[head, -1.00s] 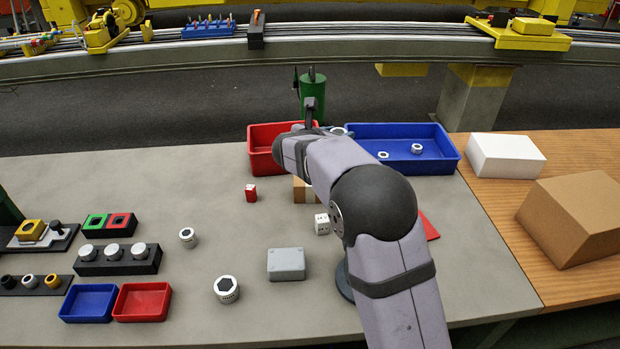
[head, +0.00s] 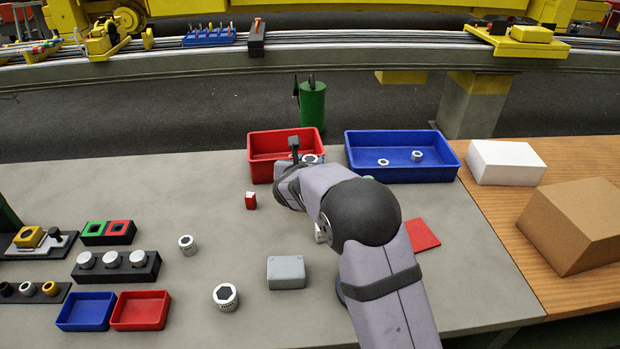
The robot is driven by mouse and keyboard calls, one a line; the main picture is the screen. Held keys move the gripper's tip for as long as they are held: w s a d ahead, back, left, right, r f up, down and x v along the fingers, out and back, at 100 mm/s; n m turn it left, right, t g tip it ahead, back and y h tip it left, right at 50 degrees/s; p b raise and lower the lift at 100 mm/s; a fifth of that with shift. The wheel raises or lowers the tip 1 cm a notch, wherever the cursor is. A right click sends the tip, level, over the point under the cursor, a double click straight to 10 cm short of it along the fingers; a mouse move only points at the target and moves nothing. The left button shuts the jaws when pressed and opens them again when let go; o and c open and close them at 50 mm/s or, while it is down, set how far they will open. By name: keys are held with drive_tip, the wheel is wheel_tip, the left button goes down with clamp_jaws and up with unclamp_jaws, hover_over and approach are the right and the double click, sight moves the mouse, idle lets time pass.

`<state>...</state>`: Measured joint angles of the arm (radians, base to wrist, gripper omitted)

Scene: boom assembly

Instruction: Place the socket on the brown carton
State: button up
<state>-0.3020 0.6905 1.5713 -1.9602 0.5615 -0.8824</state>
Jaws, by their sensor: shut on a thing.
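A light grey socket with a dark hexagonal opening (head: 310,158) shows just beyond my wrist, in front of the red bin's right part. My gripper (head: 306,166) is shut on it; the fingers are mostly hidden behind my wrist. The socket seems held above the table. A small brown carton with a pale stripe, seen earlier near the table's middle, is now hidden behind my arm. A large brown box (head: 575,225) stands on the wooden table at the right, well apart from my gripper.
The red bin (head: 262,172) and the blue bin (head: 400,175), holding two sockets, stand at the back. A small red box (head: 250,200) stands left of my wrist. A grey box (head: 286,272) and loose sockets (head: 226,297) (head: 187,244) lie nearer. A white box (head: 505,162) is at right.

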drive_tip(key=shift+f, duration=2.55)
drive_tip(key=shift+f, duration=0.2)
drive_tip(key=o, duration=1.2)
drive_tip(key=shift+r, duration=0.15)
drive_tip(key=shift+r, duration=0.15)
drive_tip(key=shift+s+a, duration=0.1)
drive_tip(key=shift+s, duration=0.25)
drive_tip(key=b+v, duration=0.2)
drive_tip(key=v, duration=0.9)
drive_tip(key=shift+s, duration=0.15)
